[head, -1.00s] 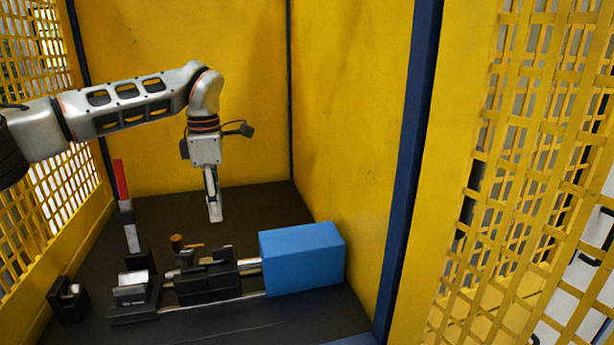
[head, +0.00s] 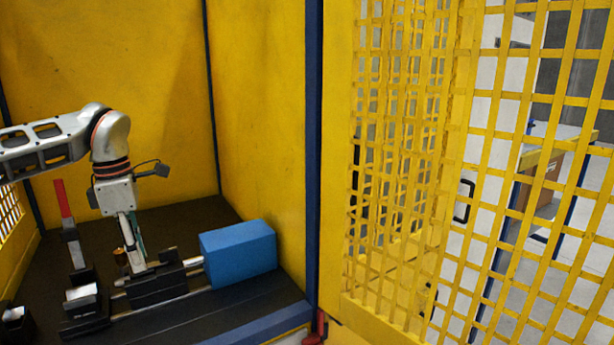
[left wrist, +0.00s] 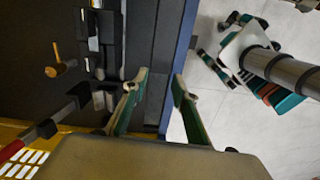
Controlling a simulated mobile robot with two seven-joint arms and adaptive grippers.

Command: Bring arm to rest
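My left gripper (head: 138,266) points down in front of the black clamp fixture (head: 157,285) in the head view. In the left wrist view its two green-and-tan fingers (left wrist: 156,82) stand apart with nothing between them. A gap of dark bench surface and blue edge shows between the tips. The head view does not show clearly whether the fingers touch the fixture. No copper tube can be made out for certain.
A blue block (head: 238,255) sits right of the fixture on the dark bench. A red-handled tool (head: 63,198) stands upright at left. A wooden-handled mallet (left wrist: 62,68) lies behind the fixture. Yellow walls and a yellow mesh panel (head: 480,180) enclose the bench.

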